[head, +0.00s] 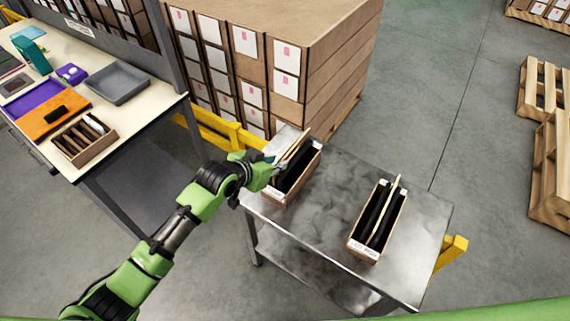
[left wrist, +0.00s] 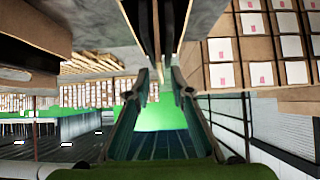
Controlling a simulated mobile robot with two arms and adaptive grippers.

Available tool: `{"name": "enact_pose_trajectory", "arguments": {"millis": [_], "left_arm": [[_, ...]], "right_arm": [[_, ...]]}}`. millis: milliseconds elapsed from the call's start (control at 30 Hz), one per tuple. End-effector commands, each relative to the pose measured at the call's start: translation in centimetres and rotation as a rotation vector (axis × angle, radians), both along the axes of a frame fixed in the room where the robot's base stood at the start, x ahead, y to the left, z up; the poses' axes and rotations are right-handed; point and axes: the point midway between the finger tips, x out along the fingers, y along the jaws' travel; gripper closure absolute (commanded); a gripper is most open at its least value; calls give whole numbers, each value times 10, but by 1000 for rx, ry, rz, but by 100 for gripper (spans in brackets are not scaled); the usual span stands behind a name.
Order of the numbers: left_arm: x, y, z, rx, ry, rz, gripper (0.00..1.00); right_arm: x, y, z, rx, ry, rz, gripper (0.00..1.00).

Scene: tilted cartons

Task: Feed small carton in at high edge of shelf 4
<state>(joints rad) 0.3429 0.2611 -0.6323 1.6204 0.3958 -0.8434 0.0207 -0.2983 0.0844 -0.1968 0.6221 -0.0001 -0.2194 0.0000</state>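On the metal table are two narrow open brown boxes with dark slots. The left box (head: 305,178) has a thin tan panel (head: 295,146) leaning out of its top. The right box (head: 354,245) has a similar tan panel (head: 386,208) standing up from it. My left gripper (head: 278,166) is at the left box, beside its leaning panel. In the left wrist view its fingers (left wrist: 160,78) are apart, with thin tan and dark edges reaching down between them. I cannot make out a small carton or a numbered shelf. My right gripper is not in view.
The metal table (head: 330,205) has bare room between the boxes. A large stack of labelled cartons (head: 340,62) stands behind it, with a yellow rail (head: 215,128) near. A workbench at left holds a grey tray (head: 118,82) and a divided brown box (head: 84,152).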

Motion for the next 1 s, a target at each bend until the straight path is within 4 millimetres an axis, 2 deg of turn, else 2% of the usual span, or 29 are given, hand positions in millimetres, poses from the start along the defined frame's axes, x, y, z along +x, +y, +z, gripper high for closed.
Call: {"name": "enact_pose_trajectory", "arguments": {"millis": [33,167,433,833,1000], "left_arm": [[5,-3,-11,0,-1,1,79],[14,-10,-18,-1,-2,0,79],[29,-20,-30,1,2,1,79],[32,-23,-31,1,1,0,79],[32,-22,-31,0,1,1,100]], "right_arm": [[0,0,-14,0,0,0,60],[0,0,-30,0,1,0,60],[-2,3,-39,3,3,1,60],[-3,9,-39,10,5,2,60],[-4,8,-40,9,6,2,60]]}}
